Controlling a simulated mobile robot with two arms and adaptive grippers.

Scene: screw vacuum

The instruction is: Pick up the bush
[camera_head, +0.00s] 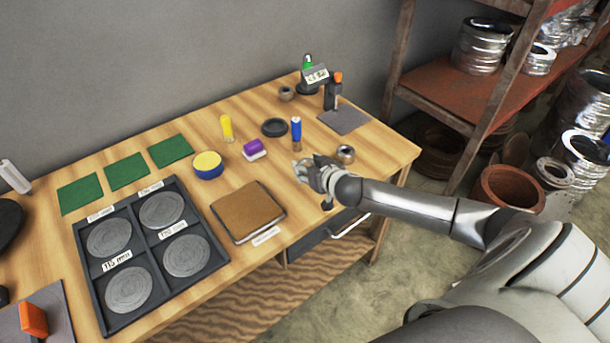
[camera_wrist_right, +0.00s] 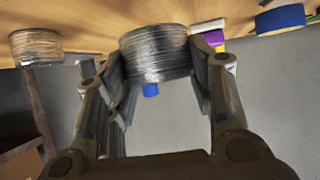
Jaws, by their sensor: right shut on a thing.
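My right gripper (camera_head: 304,172) is at the right part of the wooden table, above its front half. In the right wrist view its fingers (camera_wrist_right: 160,65) are shut on a ribbed, silvery metal bush (camera_wrist_right: 155,50), one finger on each side. In the head view the held bush is mostly hidden by the gripper, and I cannot tell whether it touches the table. A second metal bush (camera_head: 345,153) stands on the table just right of the gripper; it also shows in the wrist view (camera_wrist_right: 36,47). My left gripper is not in view.
A blue-handled tool (camera_head: 296,131), a purple-and-white block (camera_head: 254,150) and a dark ring (camera_head: 274,127) are behind the gripper. A brown pad (camera_head: 247,211) and a dark tray (camera_head: 86,270) with round discs lie left. A rusty shelf (camera_head: 450,84) stands right.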

